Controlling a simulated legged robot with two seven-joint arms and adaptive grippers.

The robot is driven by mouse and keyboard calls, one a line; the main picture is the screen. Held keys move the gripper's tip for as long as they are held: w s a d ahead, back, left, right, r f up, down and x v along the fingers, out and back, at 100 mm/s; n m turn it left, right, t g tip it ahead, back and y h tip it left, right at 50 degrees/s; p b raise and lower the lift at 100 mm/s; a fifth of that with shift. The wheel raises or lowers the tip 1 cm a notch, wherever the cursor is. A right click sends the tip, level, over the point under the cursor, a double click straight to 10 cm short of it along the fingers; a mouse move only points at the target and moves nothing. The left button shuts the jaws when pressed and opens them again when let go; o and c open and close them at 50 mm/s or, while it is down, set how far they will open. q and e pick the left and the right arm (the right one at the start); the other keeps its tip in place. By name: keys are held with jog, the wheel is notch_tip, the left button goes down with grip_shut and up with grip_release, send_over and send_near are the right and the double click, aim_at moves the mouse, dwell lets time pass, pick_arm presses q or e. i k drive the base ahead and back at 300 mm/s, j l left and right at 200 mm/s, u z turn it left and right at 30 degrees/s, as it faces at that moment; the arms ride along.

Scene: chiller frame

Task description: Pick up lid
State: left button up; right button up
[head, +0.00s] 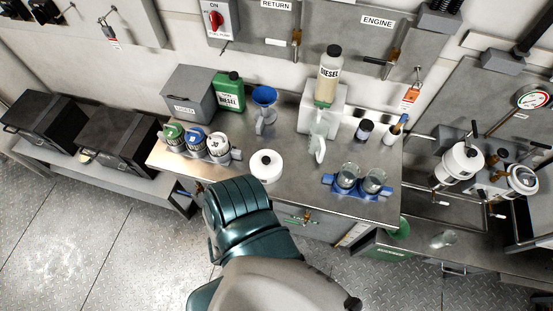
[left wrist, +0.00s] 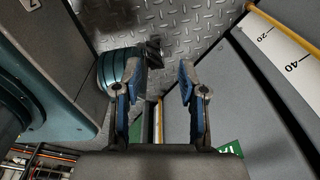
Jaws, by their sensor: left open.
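A white round piece with a small dark centre (head: 266,165), which may be the lid, sits near the front middle of the metal workbench (head: 290,205) in the head view. I cannot tell whether it is a loose lid or a capped container. My left gripper (left wrist: 160,75) is open in the left wrist view, with nothing between its blue-backed fingers. It points towards the patterned metal floor, and no lid shows there. In the head view a teal arm link of mine reaches up to the bench front. Neither gripper is recognisable in that view.
A rack of several cans (head: 196,142) stands left of the white piece. A blue holder with two glass jars (head: 359,181) is right. A ruler-like scale (left wrist: 287,50) shows in the wrist view.

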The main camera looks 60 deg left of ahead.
aim_at(266, 165)
jog(key=u, duration=2.3)
